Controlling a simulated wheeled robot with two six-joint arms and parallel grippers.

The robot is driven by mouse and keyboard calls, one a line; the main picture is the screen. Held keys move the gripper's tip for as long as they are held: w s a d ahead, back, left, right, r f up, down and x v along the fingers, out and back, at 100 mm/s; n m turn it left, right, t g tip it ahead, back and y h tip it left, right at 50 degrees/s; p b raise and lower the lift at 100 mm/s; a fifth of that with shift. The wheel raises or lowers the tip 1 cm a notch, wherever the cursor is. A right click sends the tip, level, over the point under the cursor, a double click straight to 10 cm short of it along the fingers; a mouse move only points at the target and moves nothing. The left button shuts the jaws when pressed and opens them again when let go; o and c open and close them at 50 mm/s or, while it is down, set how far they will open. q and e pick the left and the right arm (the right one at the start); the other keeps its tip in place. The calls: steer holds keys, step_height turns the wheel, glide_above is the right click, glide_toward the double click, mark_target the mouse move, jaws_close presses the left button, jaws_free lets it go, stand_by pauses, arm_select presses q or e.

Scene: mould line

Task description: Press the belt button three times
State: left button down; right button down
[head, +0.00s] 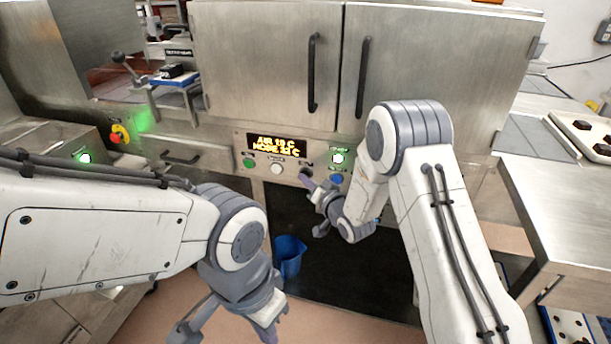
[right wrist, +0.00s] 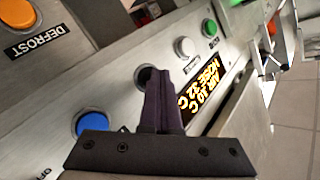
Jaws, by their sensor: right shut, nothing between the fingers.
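The control panel (head: 318,152) carries a row of buttons below an amber display (head: 276,147). My right gripper (head: 307,178) is shut and empty, its tips at a dark round button. In the right wrist view the closed fingers (right wrist: 160,80) partly cover that dark button (right wrist: 144,75); I cannot tell whether they touch it. A blue button (right wrist: 90,122) is on one side, a white button (right wrist: 183,47) and a green button (right wrist: 208,28) on the other. The small labels are too blurred to tell which is the belt button.
An orange button (right wrist: 17,15) labelled DEFROST is on another panel face. A green-lit button (head: 338,157) is above the blue one. A blue jug (head: 289,256) stands below the panel. Cabinet doors (head: 268,68) with black handles are above. A steel table (head: 565,205) is at the right.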

steer(key=shift+s+a, duration=0.25)
steer(key=shift+s, duration=0.4)
steer(key=s, duration=0.1)
steer(key=s+a, duration=0.1)
steer(key=s, duration=0.2)
steer(key=shift+s+a+b, duration=0.25)
steer(key=shift+s+b, duration=0.1)
steer(key=shift+s, duration=0.05)
steer(key=shift+r, duration=0.1)
steer(key=s+a+r+n+g+h+p, duration=0.1)
steer(key=s+r+n+g+h+p, duration=0.15)
steer(key=s, duration=0.35)
steer(key=s+a+r+n+g+h+p, duration=0.1)
steer(key=s+a+r+n+g+p, duration=0.1)
steer(key=s+r+g, duration=0.3)
steer(key=s+d+r+n+g+h+p, duration=0.1)
steer(key=s+d+r+g, duration=0.1)
steer(key=s, duration=0.7)
steer(key=s+d+r+n+g+h+p, duration=0.1)
steer(key=s+d+r+n+g, duration=0.1)
steer(key=s, duration=0.6)
steer(key=s+d+r+n+g+h+p, duration=0.1)
steer(key=s+d+r+n+g, duration=0.1)
steer(key=s, duration=0.7)
steer(key=shift+s+d+r+g, duration=0.2)
steer(key=shift+s+d+g, duration=0.1)
steer(key=shift+d+g, duration=0.35)
